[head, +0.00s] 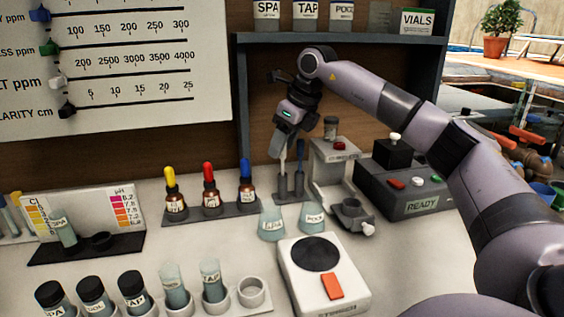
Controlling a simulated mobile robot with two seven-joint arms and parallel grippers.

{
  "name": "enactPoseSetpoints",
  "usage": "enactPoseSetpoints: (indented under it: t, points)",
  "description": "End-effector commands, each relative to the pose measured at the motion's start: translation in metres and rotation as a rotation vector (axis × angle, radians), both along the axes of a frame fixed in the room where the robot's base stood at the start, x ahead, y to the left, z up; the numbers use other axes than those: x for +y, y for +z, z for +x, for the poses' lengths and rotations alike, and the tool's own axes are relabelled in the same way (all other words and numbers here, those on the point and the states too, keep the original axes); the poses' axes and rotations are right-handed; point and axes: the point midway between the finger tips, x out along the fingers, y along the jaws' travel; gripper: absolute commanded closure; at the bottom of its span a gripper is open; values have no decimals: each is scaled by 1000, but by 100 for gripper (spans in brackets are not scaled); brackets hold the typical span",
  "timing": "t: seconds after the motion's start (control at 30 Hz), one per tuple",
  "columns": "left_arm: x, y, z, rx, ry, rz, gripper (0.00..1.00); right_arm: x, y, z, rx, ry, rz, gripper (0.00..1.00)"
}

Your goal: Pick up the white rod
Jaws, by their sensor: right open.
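The white rod (283,162) is thin and pale and stands upright in a small dark holder (291,194) in the middle of the bench. My right gripper (283,150) comes down from above, with its fingertips at the top of the rod. It is open, and its fingers hide part of the rod's upper end. I cannot tell whether they touch it. A second slim upright piece (300,152) stands just right of the rod in the same holder. My left gripper is not in view.
Dropper bottles (209,190) stand left of the holder, and a grey apparatus (334,160) stands close on the right. Two labelled beakers (272,224) and a white stirrer plate (324,275) are in front. A READY box (405,190) and a shelf post (241,110) are nearby.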

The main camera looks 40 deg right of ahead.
Motion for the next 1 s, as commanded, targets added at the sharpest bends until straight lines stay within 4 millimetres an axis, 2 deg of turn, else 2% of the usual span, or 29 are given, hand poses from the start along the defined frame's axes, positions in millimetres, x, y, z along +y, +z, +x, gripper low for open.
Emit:
enactPoseSetpoints:
  t: [0.13,0.4,0.43,0.5,0.57,1.0]
  points:
    - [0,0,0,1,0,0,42,2,-17,6,1,-1,0,52]
    - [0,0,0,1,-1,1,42,2,-21,8,0,0,0,52]
    - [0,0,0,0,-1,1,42,2,-21,8,0,0,0,55]
    - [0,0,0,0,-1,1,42,2,-21,8,0,0,0,78]
    - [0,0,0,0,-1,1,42,2,-21,8,0,0,0,95]
    - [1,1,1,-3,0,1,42,3,-18,8,-2,0,0,96]
